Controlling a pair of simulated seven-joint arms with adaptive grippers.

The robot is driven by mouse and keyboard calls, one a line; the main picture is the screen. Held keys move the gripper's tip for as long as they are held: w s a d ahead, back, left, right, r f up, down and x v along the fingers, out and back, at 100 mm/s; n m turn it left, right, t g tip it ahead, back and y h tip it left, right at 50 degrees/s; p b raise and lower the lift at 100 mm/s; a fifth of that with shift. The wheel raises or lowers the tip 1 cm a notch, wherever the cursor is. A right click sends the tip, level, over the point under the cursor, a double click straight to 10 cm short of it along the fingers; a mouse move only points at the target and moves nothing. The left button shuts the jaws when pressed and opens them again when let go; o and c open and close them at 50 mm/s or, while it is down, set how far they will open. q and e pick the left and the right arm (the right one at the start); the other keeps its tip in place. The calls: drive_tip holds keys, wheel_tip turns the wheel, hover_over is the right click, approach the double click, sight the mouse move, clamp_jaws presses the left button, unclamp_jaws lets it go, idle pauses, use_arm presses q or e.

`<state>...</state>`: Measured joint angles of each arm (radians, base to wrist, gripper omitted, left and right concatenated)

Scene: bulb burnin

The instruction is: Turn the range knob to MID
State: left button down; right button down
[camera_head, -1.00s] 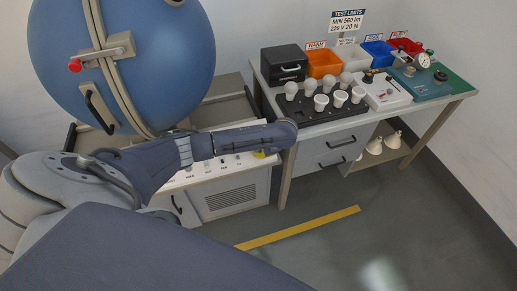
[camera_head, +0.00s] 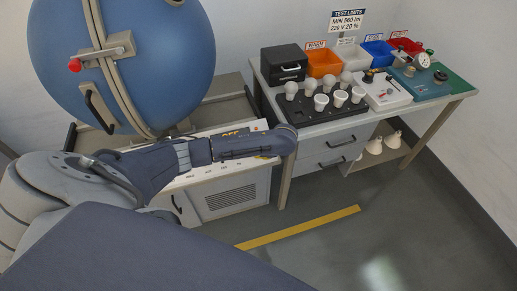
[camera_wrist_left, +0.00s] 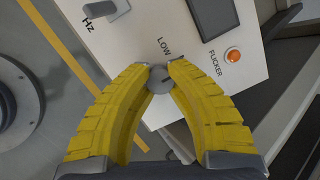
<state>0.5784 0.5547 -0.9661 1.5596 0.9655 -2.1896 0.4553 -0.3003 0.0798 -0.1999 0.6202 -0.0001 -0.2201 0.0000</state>
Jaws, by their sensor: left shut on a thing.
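The range knob (camera_wrist_left: 160,79) is a small grey round knob on the white console panel, seen in the left wrist view. My right gripper is not in view.
The wrist view shows an amber FLICKER button (camera_wrist_left: 232,55), a dark display (camera_wrist_left: 208,17) and a switch by Hz (camera_wrist_left: 105,10). A large blue sphere (camera_head: 120,60) stands behind the console. A bench with a black bulb tray (camera_head: 310,118) and bins is at right.

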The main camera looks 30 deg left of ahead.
use_arm(q)
drive_tip(key=shift+f, duration=0.1)
drive_tip(key=c, duration=1.1)
unclamp_jaws()
drive_tip(key=v, duration=1.2)
drive_tip(key=shift+a, duration=0.1)
idle(0.4)
